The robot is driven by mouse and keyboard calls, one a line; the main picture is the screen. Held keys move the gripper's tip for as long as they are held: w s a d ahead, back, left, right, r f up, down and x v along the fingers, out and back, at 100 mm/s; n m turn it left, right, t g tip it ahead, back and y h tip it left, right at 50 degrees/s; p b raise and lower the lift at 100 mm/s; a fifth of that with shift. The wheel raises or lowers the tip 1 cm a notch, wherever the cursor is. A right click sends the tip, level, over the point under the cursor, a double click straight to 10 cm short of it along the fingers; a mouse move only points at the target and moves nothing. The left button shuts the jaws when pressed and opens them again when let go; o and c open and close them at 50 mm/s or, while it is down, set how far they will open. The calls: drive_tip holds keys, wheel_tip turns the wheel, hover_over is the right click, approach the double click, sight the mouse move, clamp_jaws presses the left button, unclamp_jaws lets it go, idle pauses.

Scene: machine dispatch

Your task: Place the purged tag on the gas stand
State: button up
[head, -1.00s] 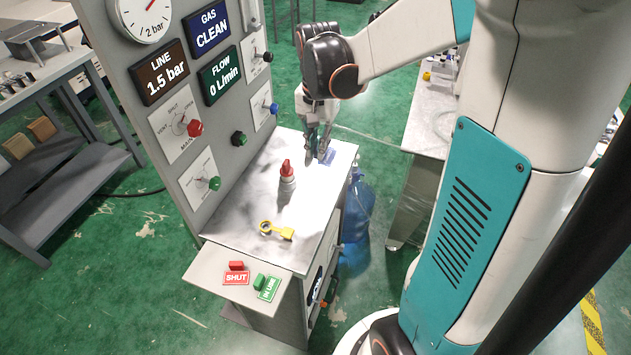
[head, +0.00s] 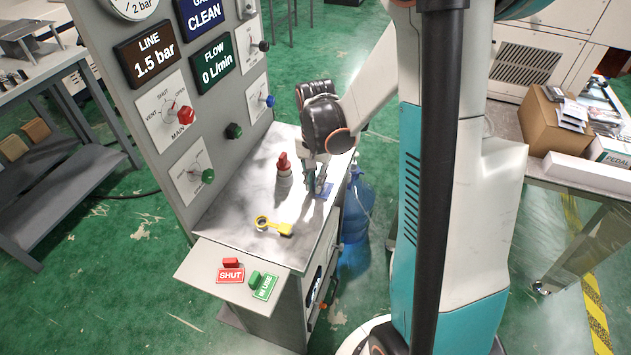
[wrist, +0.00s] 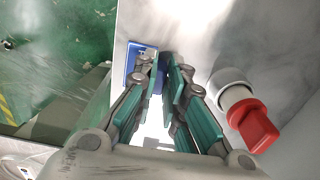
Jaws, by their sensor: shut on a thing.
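My gripper (wrist: 162,75) is shut on a blue tag with a pale border (wrist: 141,58). I take it to be the purged tag; its lettering is not readable. In the head view the blue tag (head: 326,190) is low at the right side of the gas stand's pale top (head: 225,228), partly behind my gripper (head: 317,189). I cannot tell if it touches the top. A red-capped grey-white fitting (head: 284,172) stands just left of my gripper, and it shows at the right in the wrist view (wrist: 240,105).
A yellow ring-shaped piece (head: 272,226) lies on the stand top. Red SHUT (head: 230,275) and green IN LINE (head: 265,286) tags lie on the front shelf. The upright gauge panel (head: 160,85) borders the left side. A blue bottle (head: 357,205) stands on the floor at right.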

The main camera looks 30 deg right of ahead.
drive_tip(key=shift+f, duration=0.15)
drive_tip(key=o, duration=0.7)
drive_tip(key=shift+c, duration=0.2)
drive_tip(key=shift+r, duration=0.2)
wheel_tip(320, 180, up, 12)
drive_tip(key=p, duration=0.3)
drive_tip(key=shift+p, duration=0.4)
drive_tip(key=shift+a, duration=0.1)
